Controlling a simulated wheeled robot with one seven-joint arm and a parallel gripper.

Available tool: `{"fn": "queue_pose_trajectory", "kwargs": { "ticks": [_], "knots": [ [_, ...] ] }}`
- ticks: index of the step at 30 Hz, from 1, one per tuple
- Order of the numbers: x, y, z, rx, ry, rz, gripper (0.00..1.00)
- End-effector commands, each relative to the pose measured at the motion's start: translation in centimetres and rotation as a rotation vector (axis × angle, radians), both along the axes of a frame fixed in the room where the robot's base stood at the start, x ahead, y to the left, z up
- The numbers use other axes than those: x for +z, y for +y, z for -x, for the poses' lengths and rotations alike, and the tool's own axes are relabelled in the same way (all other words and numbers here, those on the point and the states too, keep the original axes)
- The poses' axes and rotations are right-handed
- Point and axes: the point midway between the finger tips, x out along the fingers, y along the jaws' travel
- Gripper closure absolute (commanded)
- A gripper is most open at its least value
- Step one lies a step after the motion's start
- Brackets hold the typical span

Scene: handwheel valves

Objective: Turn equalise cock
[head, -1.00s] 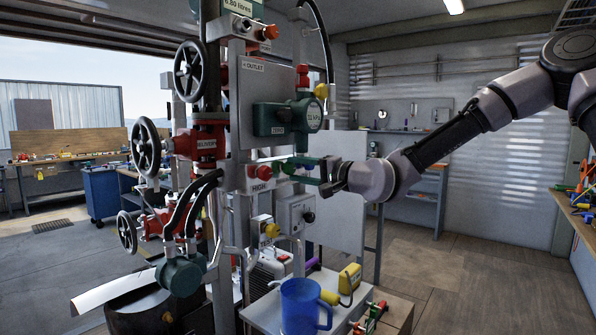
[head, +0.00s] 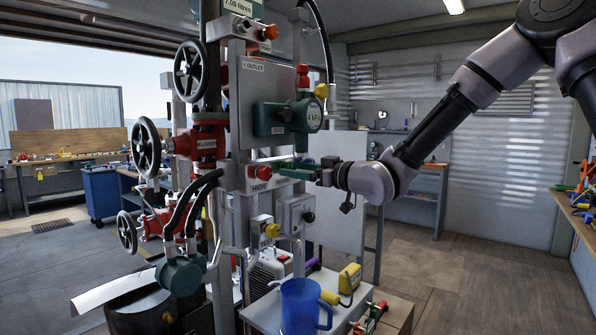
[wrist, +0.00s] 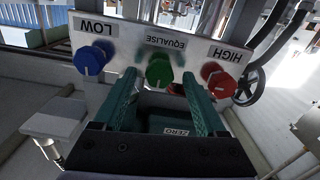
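The equalise cock is a green knob (wrist: 158,71) in the middle of the white manifold plate (wrist: 148,42), under the label EQUALISE, which reads upside down in the wrist view. My gripper (wrist: 158,86) is open. Its two green fingers lie left and right of the green knob, with visible gaps, and their tips reach about level with it. I cannot tell any contact. In the head view my gripper (head: 290,170) comes in from the right at the manifold below the green gauge (head: 288,118), and the green knob is hidden there.
A blue knob (wrist: 90,60) marked LOW and a red knob (wrist: 217,78) marked HIGH flank the green one. Red handwheel valves and hoses stand left. A blue jug (head: 300,305) stands on the bench below. The floor at right is clear.

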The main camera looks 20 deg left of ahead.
Motion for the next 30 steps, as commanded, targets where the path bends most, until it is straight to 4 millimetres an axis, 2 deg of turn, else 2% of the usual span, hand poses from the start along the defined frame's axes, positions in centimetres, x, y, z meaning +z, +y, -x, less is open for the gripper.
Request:
{"fn": "queue_pose_trajectory", "kwargs": {
  "ticks": [5,21,30],
  "knots": [
    [0.0,-0.3,0.1,-0.001,0.002,0.000,0.26],
    [0.0,-5.0,2.0,-0.002,0.003,0.000,0.26],
    [0.0,-5.6,2.3,0.000,0.003,-0.001,0.26]
  ]
}}
